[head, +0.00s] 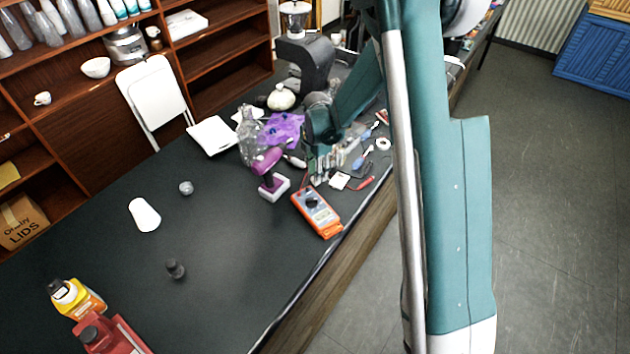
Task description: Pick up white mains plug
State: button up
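My gripper (326,172) is low over the cluttered far part of the dark table (225,240), pointing down among small items. Its fingers are small here, and I cannot tell whether they are open or shut, or whether anything is between them. A small flat white piece (340,181) lies just right of the fingertips; it is too small to tell if it is the white mains plug. A white rounded item (294,160) lies left of the gripper, partly hidden. I cannot make out the plug for certain.
An orange multimeter (317,213) lies in front of the gripper, with a purple-and-white drill (270,175) to its left. A purple cloth (283,129), a red-handled tool (365,183) and a white ring (383,144) are nearby. The table's left middle is mostly clear.

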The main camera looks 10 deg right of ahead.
jog(key=shift+f, duration=0.4)
grip_shut()
